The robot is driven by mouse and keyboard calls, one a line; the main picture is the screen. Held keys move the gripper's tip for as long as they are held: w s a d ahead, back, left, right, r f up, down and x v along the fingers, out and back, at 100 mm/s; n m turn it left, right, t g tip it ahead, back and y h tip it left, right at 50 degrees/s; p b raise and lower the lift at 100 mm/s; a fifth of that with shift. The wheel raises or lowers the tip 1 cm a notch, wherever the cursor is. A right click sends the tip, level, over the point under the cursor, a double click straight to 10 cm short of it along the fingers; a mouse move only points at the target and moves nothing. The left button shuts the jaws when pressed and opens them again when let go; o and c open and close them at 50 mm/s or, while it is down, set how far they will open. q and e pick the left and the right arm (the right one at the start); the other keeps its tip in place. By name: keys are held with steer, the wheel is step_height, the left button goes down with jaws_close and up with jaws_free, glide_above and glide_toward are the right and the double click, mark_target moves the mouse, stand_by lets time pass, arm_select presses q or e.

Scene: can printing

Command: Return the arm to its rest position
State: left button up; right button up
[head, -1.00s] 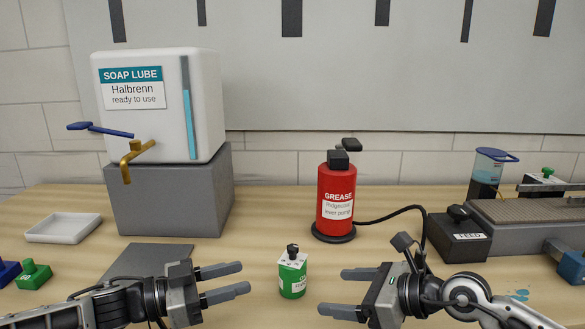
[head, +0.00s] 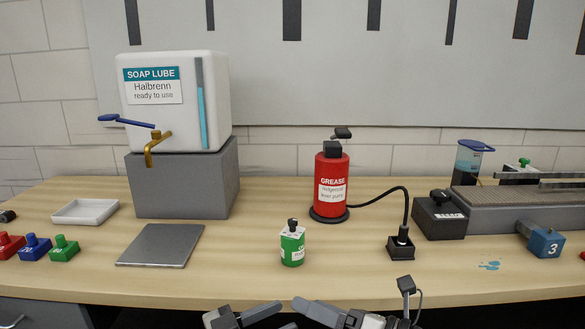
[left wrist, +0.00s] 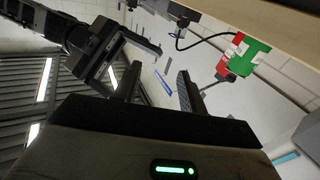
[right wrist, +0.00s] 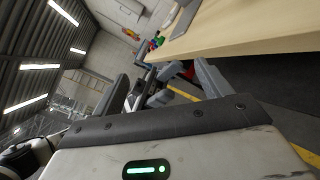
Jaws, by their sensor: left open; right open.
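My left gripper (head: 282,316) and right gripper (head: 297,314) are low at the bottom edge of the head view, in front of the table's near edge. Their fingers come close together or overlap in the picture. The left wrist view shows the left fingers (left wrist: 158,84) apart with nothing between them. The right wrist view shows the right fingers (right wrist: 163,84) apart and empty. A small green can (head: 292,248) with a white label and black top stands upright on the table, apart from both grippers. It also shows in the left wrist view (left wrist: 248,60).
The wooden table (head: 340,270) has clear room at its front. Behind stand a white soap tank (head: 172,120) on a grey block, a red grease pump (head: 331,205) and a grey feed unit (head: 480,212). Coloured stamps (head: 64,249) sit left, a blue block (head: 545,243) right.

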arm_select(q)
steer(key=s+f+n+t+y, duration=0.4)
steer(key=s+f+n+y, duration=0.3)
steer(key=f, duration=0.2)
steer(key=s+a+f+n+g+y, duration=0.2)
steer(key=s+a+f+y, duration=0.4)
steer(key=s+a+f, duration=0.4)
steer(key=shift+s+a+f+g, duration=0.15)
steer(key=shift+s+a+g, duration=0.2)
steer(key=shift+a, duration=0.4)
arm_select(e)
steer(key=s+d+f+n+h, duration=0.3)
steer(key=f+n, duration=0.4)
steer(key=n, duration=0.5)
steer(key=s+d+f+n+h, duration=0.4)
steer(key=s+f+n, duration=0.4)
steer(key=n, duration=0.3)
steer(key=s+d+f+n+t+h, duration=0.1)
steer(key=s+d+f+n+h, duration=0.2)
steer(key=s+f+n+h, duration=0.2)
step_height(320, 180, down, 3)
steer(key=s+n, duration=0.1)
steer(key=n, duration=0.6)
steer(key=shift+d+n, duration=0.2)
steer(key=shift+n, duration=0.1)
steer(key=shift+r, duration=0.1)
